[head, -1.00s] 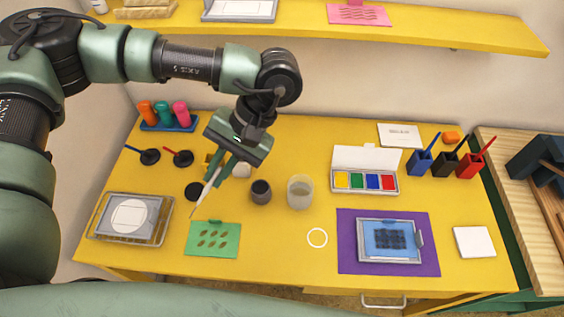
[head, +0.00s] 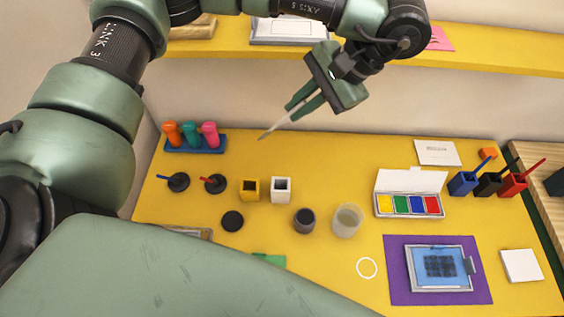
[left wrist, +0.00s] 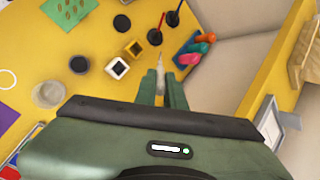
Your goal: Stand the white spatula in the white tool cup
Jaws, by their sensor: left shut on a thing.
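My left gripper (head: 304,101) is shut on the white spatula (head: 282,122) and holds it high above the table, tilted with its tip down to the left. In the left wrist view the spatula (left wrist: 160,62) sticks out between the fingers. The white tool cup (head: 281,190) stands upright on the table, below the gripper and right of the yellow cup (head: 250,190). Its dark opening faces up and looks empty. It also shows in the left wrist view (left wrist: 117,68), left of the fingers. My right gripper is not in view.
A dark jar (head: 304,221) and a clear beaker (head: 347,221) stand right of the white cup. A black disc (head: 232,220) lies in front of the yellow cup. Two black stands with red and blue handles are at left. Coloured-handled stamps (head: 190,135) stand at the back left. A yellow shelf (head: 490,58) runs behind.

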